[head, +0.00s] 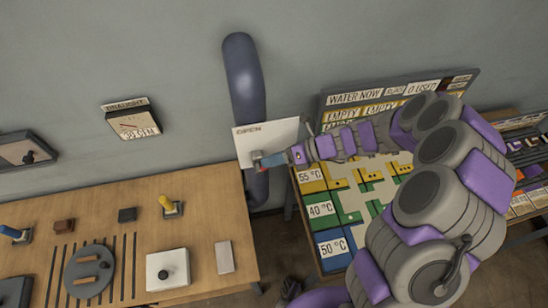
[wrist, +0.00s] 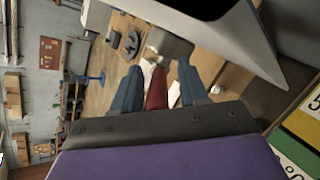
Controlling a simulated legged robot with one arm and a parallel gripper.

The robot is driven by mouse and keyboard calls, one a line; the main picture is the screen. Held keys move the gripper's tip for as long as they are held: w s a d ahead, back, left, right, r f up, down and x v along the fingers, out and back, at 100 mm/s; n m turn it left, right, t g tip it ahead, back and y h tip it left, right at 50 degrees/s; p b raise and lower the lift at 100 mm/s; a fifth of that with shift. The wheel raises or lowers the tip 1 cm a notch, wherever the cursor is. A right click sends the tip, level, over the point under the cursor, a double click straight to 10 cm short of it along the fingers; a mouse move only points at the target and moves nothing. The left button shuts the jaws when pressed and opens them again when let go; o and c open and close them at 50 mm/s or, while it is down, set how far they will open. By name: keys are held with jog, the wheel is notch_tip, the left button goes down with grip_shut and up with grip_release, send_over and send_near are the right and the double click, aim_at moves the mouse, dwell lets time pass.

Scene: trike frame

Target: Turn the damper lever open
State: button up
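The damper plate (head: 268,132) is a white panel marked OPEN, in front of a dark blue pipe (head: 243,75) on the wall. In the wrist view the plate (wrist: 235,35) shows as a pale slanted sheet at the top. The red lever handle (wrist: 156,88) stands between the two blue fingers of my gripper (wrist: 158,85). A gap shows between the lever and the right finger; the left finger is very close to it, and I cannot tell whether they touch. In the head view my gripper (head: 267,160) is at the plate's lower part and mostly hides the lever.
A wooden table (head: 205,200) with knobs, a round grey disc (head: 89,271) and a white box (head: 167,269) stands at left. A board with coloured temperature tiles (head: 321,210) lies right of the pipe, under my arm. A draught gauge (head: 133,122) hangs on the wall.

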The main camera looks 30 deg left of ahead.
jog(key=v, duration=1.7)
jog(key=shift+p, duration=0.45)
jog(key=shift+w+d, duration=0.1)
jog(key=shift+d, duration=0.05)
jog(key=shift+c, duration=0.2)
